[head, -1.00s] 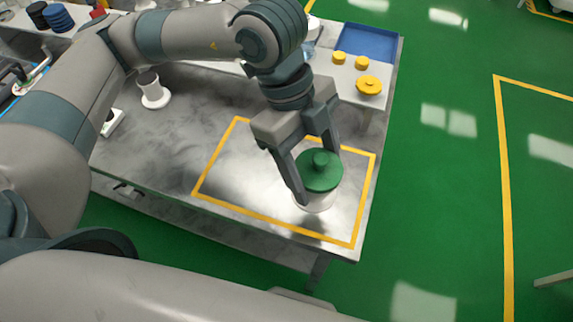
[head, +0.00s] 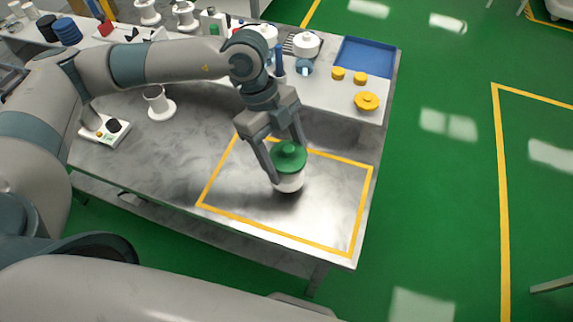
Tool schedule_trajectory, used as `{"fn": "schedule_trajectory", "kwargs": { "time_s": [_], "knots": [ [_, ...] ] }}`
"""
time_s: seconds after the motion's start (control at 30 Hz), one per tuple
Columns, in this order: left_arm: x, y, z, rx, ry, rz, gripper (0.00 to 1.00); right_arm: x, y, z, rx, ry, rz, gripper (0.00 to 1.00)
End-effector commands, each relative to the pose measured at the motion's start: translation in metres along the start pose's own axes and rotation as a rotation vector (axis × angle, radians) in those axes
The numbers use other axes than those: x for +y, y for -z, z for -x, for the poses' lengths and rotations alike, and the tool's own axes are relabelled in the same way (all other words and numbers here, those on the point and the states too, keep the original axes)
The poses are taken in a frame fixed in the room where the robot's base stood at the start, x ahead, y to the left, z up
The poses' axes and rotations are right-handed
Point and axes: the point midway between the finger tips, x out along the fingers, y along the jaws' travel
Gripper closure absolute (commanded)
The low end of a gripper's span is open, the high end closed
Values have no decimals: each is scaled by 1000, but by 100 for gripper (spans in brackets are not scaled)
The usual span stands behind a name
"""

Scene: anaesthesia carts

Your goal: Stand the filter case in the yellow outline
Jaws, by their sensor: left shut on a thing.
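The filter case (head: 289,182) is a white round canister with a green knobbed lid (head: 289,157). My left gripper (head: 282,158) is shut on it, with one finger on each side near the lid. The case is upright and inside the yellow outline (head: 365,205) on the grey metal table, left of the outline's middle. I cannot tell whether its base touches the table. My right gripper is not in view.
Yellow round pieces (head: 367,101) and a blue tray (head: 367,57) are on the raised back shelf. A white spool (head: 158,104) and a small switch box (head: 105,130) stand on the table to the left. The rest of the outlined area is clear.

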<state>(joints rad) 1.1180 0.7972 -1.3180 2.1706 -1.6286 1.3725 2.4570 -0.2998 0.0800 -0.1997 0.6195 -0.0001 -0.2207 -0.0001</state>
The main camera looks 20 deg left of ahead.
Motion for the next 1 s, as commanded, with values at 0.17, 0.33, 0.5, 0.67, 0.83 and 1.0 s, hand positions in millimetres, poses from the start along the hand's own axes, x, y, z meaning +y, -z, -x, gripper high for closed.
{"fn": "schedule_trajectory", "kwargs": {
  "time_s": [0.17,0.33,0.5,0.67,0.83,1.0],
  "knots": [
    [0,0,0,0,0,0,64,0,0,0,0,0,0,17],
    [1,-3,-10,2,-3,1,64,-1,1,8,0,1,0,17],
    [0,-11,-28,1,-2,1,64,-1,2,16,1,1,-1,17],
    [0,-15,-37,1,0,0,64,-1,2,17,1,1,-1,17],
    [0,-15,-37,1,0,0,64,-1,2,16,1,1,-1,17],
    [0,-16,-39,1,0,0,31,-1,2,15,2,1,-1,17]
  ]
}}
